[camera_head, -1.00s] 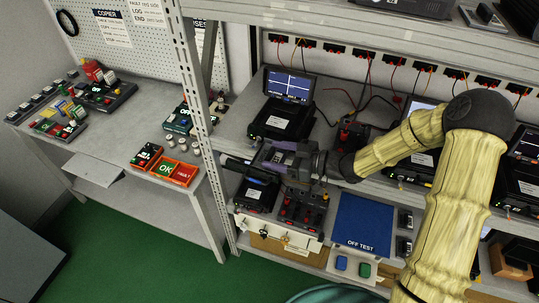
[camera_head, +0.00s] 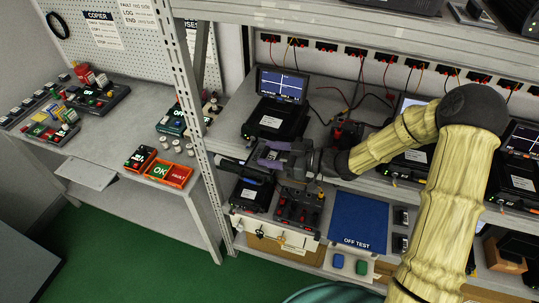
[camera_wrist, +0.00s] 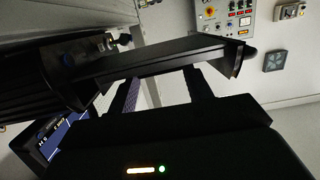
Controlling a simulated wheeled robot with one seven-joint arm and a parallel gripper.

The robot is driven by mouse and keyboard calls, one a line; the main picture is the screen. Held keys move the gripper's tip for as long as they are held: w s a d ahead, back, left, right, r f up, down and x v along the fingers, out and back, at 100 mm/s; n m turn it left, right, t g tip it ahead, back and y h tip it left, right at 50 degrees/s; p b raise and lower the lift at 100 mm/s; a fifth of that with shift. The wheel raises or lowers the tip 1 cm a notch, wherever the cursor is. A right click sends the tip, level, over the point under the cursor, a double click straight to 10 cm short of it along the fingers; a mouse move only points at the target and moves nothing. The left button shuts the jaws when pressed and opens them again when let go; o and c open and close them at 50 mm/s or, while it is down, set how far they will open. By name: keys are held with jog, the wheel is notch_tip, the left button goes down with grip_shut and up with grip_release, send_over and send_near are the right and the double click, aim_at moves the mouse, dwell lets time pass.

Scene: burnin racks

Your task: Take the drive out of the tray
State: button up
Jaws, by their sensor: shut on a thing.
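My gripper (camera_head: 268,158) reaches in from the right over the lower shelf, next to a black test unit (camera_head: 252,196) with a white label. Its fingers (camera_wrist: 160,95) point away from me in the wrist view and are shut on a dark, bar-like body (camera_wrist: 160,62), which appears to be the drive. In the head view, a dark end of it (camera_head: 232,166) shows left of the fingers. I cannot clearly make out the tray. Whether the drive still touches the tray is hidden. A blue-lit screen (camera_wrist: 62,132) shows at lower left in the wrist view.
A metal rack post (camera_head: 200,140) stands close left of my gripper. An upper unit with a lit screen (camera_head: 283,86) sits behind it. A blue OFF TEST mat (camera_head: 360,218) lies clear at right. A bench (camera_head: 120,130) with OK and FAULT bins (camera_head: 170,172) stands left.

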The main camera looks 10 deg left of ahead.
notch_tip(320, 180, up, 10)
jog(key=b, duration=0.1)
jog(key=shift+b, duration=0.4)
dwell(0.5)
notch_tip(320, 180, up, 3)
jog(key=p, duration=0.3)
jog(key=shift+r+p, duration=0.1)
jog(key=shift+p, duration=0.3)
